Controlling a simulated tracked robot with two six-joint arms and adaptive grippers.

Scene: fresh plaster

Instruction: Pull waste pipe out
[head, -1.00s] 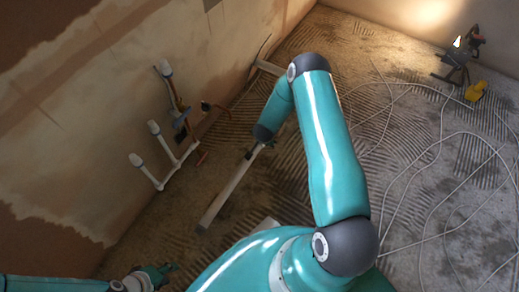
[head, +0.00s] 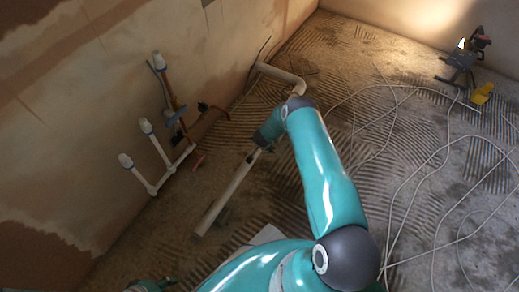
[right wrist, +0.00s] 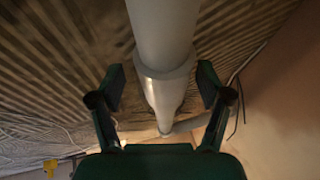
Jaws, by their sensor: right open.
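The waste pipe is a long pale grey pipe (head: 221,205) on the floor in the head view. It runs from an open near end up behind my right arm to a bend and a short piece at the wall. My right gripper (head: 253,155) is over the middle of this pipe. In the right wrist view the gripper (right wrist: 160,75) is open, with one finger on each side of the pipe (right wrist: 165,90) near a wider collar. I cannot tell whether the fingers touch it. My left gripper (head: 150,286) is cut off at the bottom edge of the head view.
White capped pipes (head: 152,152) stand out along the left wall. A pale cable (head: 443,150) loops over the ridged floor at right. A dark stand with a lamp and a yellow part (head: 482,93) is at the back right.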

